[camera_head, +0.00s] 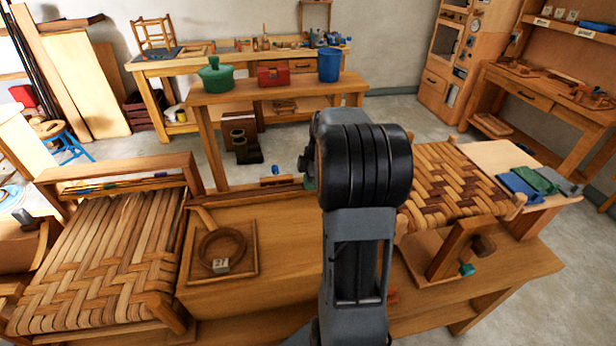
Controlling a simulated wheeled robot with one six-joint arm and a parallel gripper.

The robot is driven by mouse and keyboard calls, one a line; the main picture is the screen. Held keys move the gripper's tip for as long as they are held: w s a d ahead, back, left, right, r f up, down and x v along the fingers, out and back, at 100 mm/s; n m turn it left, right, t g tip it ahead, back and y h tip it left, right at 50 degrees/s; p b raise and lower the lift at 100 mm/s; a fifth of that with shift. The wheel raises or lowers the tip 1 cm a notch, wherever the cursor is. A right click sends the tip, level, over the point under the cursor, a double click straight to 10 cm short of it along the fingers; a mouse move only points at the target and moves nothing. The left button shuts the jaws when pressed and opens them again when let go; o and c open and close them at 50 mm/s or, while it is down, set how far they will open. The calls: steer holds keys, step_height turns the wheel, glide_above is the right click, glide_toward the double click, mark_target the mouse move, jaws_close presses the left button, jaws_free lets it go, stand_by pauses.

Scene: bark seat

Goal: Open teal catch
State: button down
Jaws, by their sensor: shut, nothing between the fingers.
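A small teal piece (467,269), which looks like the catch, sits low at the right, by the wooden frame under the woven bark seat (452,180). It is too small to tell whether it is open or closed. Another bit of green-teal (310,184) shows just left of my arm, mostly hidden behind it. My own arm rises through the middle of the view, to the left of the right-hand seat, and covers part of the bench. My gripper's fingers are not visible; the arm hides that region.
A larger woven seat (95,262) stands at the left of the bench (275,289). A square tray (246,271) holds a ring and a numbered block (221,266). Folded cloths (530,180) lie at the right. A table behind bears a green pot (215,77), red box and blue bucket.

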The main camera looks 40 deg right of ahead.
steer(key=shift+w+d+p, duration=0.3)
steer(key=shift+w+d, duration=0.05)
steer(key=shift+w, duration=0.35)
steer(key=shift+w+d+p, duration=0.3)
steer(key=shift+w+d, duration=0.05)
steer(key=shift+w, duration=0.35)
steer(key=shift+w+d+p, duration=0.3)
steer(key=shift+w+d, duration=0.05)
steer(key=shift+w, duration=0.35)
steer(key=shift+s+a+r+p, duration=0.1)
steer(key=shift+s+r+p, duration=0.15)
steer(key=shift+r+p, duration=0.85)
steer(key=shift+s+a+r+p, duration=0.2)
steer(key=shift+r+p, duration=0.25)
steer(key=shift+r, duration=1.15)
steer(key=shift+s+a+r+p, duration=0.1)
steer(key=shift+s+r+p, duration=0.2)
steer(key=shift+r+p, duration=0.8)
steer(key=shift+r+b, duration=0.25)
steer(key=shift+b, duration=0.05)
